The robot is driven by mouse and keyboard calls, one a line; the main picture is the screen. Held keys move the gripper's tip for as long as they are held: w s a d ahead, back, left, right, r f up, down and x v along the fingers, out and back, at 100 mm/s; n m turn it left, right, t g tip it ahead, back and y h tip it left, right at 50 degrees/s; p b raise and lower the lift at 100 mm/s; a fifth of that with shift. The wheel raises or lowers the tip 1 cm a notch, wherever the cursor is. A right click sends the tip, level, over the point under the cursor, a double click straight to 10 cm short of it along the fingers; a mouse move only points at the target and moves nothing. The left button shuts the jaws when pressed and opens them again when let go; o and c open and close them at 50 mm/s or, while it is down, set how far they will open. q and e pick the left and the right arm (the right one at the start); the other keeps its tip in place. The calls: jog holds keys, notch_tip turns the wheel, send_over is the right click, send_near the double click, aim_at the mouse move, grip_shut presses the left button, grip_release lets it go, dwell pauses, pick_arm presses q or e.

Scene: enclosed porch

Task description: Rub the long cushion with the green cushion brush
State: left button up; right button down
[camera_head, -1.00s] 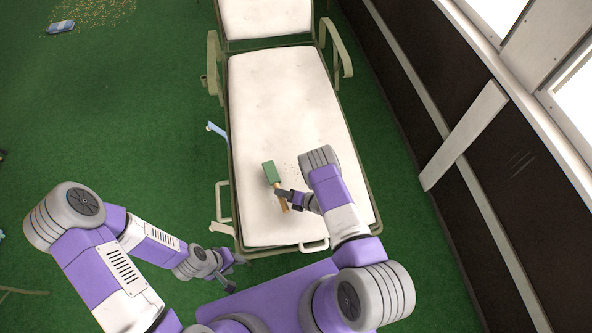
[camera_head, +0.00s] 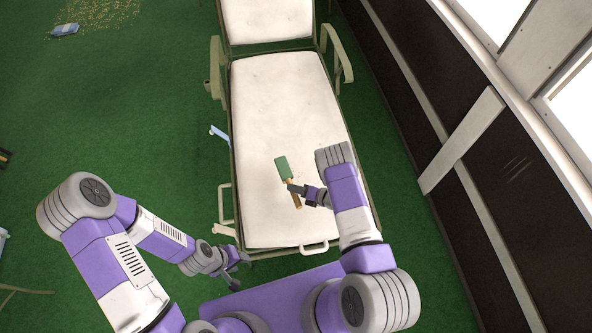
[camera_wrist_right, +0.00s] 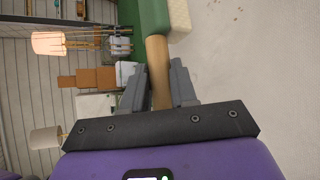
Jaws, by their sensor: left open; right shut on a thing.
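The long cushion (camera_head: 279,105) is off-white and lies on a lounge chair with a metal frame. The green cushion brush (camera_head: 283,168) has a wooden handle and is over the lower half of the cushion. In the right wrist view the brush (camera_wrist_right: 154,16) shows its pale bristles against or very near the cushion (camera_wrist_right: 255,75); contact is hard to tell. My right gripper (camera_head: 295,189) is shut on the wooden handle, and its fingers (camera_wrist_right: 160,85) show on both sides of it. My left gripper (camera_head: 238,271) is open and empty, low beside the chair's near left corner.
The chair has armrests (camera_head: 217,68) on both sides and a raised back section. A light blue object (camera_head: 219,134) is at its left side. A dark wall with windows (camera_head: 470,110) runs along the right. A blue item (camera_head: 65,30) lies on the green floor, far left, near scattered crumbs.

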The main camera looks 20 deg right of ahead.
jog(key=shift+r+p, duration=0.95)
jog(key=shift+r, duration=0.6)
